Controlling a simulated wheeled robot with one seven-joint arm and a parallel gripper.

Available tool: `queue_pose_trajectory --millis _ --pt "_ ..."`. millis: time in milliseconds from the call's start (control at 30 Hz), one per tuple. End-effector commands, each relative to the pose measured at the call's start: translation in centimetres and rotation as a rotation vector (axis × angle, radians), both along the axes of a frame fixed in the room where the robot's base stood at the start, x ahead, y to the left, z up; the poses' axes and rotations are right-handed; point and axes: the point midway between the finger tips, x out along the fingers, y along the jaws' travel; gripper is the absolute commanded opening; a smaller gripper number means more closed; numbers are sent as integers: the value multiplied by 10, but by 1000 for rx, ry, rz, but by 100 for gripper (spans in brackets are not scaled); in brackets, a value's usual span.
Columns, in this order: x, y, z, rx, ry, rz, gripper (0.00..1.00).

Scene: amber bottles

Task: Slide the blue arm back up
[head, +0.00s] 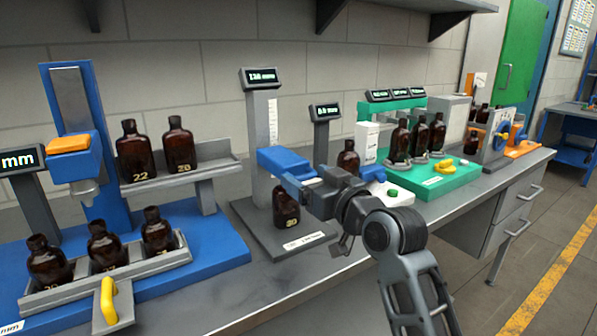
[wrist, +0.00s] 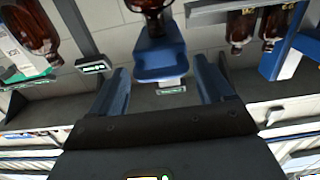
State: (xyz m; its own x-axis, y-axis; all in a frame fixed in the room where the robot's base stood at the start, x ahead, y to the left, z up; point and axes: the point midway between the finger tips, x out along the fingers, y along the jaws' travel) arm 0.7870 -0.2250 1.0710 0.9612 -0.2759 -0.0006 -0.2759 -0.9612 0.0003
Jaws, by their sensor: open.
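The blue arm (head: 284,158) juts from the grey column (head: 263,120) of the height gauge, whose display (head: 260,77) seems to read about 130 mm. An amber bottle (head: 286,210) stands below it on the dark base plate. My gripper (head: 300,183) is in front of the column, just below and to the right of the blue arm, partly covering the bottle. In the wrist view, which looks upside down, my gripper (wrist: 162,66) is open. The blue arm (wrist: 158,58) shows between its two fingers, with gaps visible on both sides. Contact cannot be made out.
On the left, a blue station (head: 205,262) holds bottles in a grey tray and on a shelf. A green station (head: 440,180) with bottles is farther right. The bench front is mostly clear.

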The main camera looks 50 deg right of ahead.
Motion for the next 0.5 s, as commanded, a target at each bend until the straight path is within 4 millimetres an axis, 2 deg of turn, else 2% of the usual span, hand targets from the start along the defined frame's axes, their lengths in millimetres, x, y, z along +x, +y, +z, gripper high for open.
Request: queue_pose_trajectory --millis 200,500 --pt "26 -8 1 0 0 -1 80" --pt "33 -9 0 1 0 0 80"
